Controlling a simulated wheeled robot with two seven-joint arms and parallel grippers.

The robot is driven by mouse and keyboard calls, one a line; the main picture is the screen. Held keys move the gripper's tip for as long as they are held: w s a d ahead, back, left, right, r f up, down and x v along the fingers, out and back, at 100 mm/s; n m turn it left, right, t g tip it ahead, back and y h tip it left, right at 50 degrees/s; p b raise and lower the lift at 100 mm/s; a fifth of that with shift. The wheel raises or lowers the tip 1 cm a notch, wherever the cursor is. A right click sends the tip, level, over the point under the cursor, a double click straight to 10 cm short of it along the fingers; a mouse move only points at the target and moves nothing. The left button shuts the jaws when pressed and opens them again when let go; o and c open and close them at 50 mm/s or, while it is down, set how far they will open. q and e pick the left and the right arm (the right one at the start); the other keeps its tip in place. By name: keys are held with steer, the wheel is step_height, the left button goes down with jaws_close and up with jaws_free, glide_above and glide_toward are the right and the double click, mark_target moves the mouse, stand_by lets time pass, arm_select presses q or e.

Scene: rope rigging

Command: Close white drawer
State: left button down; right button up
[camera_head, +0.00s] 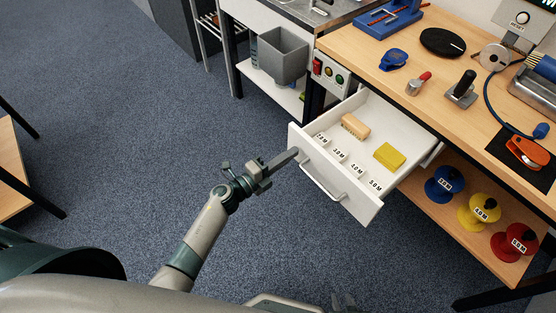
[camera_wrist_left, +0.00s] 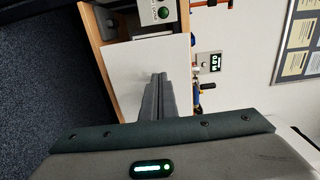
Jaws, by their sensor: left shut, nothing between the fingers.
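The white drawer (camera_head: 405,117) is pulled out from under the wooden workbench, with its inside showing. Its front panel has a pale bar handle (camera_head: 324,182). My left gripper (camera_head: 294,153) is shut and empty, its fingertips at the upper left part of the drawer front. In the left wrist view the closed fingers (camera_wrist_left: 158,82) point at the white panel (camera_wrist_left: 135,62); I cannot tell if they touch it. A part of my right gripper (camera_head: 343,301) shows at the bottom edge, too cut off to read its jaws.
The drawer holds a wooden brush (camera_head: 355,126), a yellow block (camera_head: 389,156) and length labels. Blue (camera_head: 444,184), yellow (camera_head: 478,210) and red (camera_head: 514,242) spools stand on the lower shelf. A grey bin (camera_head: 283,55) is left of the bench. The floor before the drawer is clear.

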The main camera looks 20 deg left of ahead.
arm_select(q)
steer(key=shift+w+d, duration=0.4)
steer(key=shift+w, duration=0.1)
